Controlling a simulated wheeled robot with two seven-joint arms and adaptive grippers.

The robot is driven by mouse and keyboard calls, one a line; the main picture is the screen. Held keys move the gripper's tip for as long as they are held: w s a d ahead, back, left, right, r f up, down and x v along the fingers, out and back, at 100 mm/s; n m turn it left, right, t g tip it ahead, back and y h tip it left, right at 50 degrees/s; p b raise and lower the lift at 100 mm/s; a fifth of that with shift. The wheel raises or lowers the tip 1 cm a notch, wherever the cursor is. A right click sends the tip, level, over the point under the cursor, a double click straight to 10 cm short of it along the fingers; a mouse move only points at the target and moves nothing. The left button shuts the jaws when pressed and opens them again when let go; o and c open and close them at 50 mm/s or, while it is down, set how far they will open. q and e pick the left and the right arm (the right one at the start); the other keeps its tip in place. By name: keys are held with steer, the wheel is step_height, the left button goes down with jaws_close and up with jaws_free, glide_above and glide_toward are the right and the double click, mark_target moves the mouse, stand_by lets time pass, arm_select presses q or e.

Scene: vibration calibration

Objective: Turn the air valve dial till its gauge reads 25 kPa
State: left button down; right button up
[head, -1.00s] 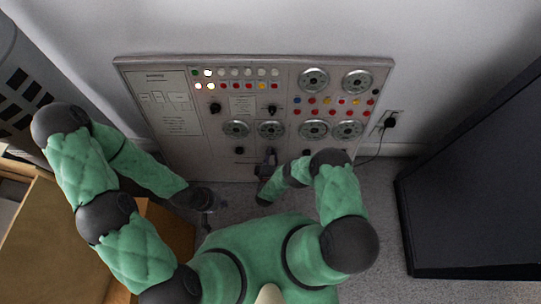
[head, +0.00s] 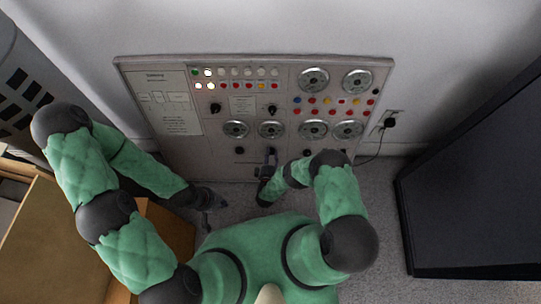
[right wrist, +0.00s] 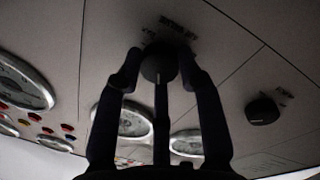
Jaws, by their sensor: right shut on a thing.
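The air valve dial (right wrist: 158,64) is a round black knob on the pale panel. A partly legible label stands beside it in the right wrist view. My right gripper (right wrist: 160,58) is shut on this dial, one finger on each side. In the head view, my right gripper (head: 271,155) is at the panel's lower middle and covers the dial. Round gauges show nearby in the right wrist view, one (right wrist: 132,120) partly behind a finger. Their readings are too small and dark to tell. My left gripper (head: 210,201) hangs low, apart from the panel; its jaws are unclear.
The panel (head: 190,160) has lights, buttons, gauges and other knobs; another black knob (right wrist: 262,110) is right of my gripper. A plug and cable (head: 389,123) are on the wall. A large dark cabinet (head: 470,190) stands right, a wooden box (head: 50,235) left.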

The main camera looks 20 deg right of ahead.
steer(key=o, duration=1.1)
steer(key=shift+o, duration=0.2)
steer(key=v, duration=1.2)
steer(key=shift+w, duration=0.1)
